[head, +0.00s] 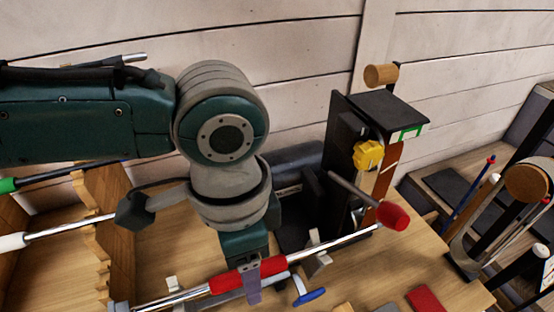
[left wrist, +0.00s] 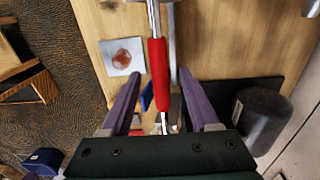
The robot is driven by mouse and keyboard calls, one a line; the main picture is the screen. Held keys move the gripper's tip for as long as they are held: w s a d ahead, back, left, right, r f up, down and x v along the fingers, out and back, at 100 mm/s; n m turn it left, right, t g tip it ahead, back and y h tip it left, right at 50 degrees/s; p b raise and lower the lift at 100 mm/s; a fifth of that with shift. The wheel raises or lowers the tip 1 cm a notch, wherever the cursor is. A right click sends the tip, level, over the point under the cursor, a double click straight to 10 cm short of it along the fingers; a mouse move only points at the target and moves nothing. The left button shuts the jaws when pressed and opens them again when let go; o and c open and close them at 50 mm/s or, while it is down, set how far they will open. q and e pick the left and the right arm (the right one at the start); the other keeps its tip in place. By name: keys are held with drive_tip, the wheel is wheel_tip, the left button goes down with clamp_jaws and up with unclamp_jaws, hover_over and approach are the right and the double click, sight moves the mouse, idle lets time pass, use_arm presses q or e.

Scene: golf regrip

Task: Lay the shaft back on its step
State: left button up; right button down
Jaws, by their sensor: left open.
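The shaft is a silver rod with a red grip (head: 223,282). It runs slantwise low over the table in the head view, its bare metal (head: 340,241) reaching up right toward a dark stand. My left gripper (head: 252,284) points down at the grip. In the left wrist view my left gripper (left wrist: 158,76) is open, one purple finger on each side of the red grip (left wrist: 158,75), with gaps visible. The stepped wooden rack (head: 97,225) stands at the left; a green-ended shaft (head: 45,178) and a white-ended shaft (head: 60,229) lie across it. My right gripper is not in view.
A dark stand (head: 338,130) with a yellow item (head: 368,155) and a red-knobbed handle (head: 393,215) stands right of my arm. A blue lever (head: 309,297) lies near the shaft. A wooden wall (head: 300,60) closes the back. A square pad (left wrist: 122,57) lies beside the shaft.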

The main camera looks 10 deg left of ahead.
use_arm(q)
clamp_jaws()
idle(0.4)
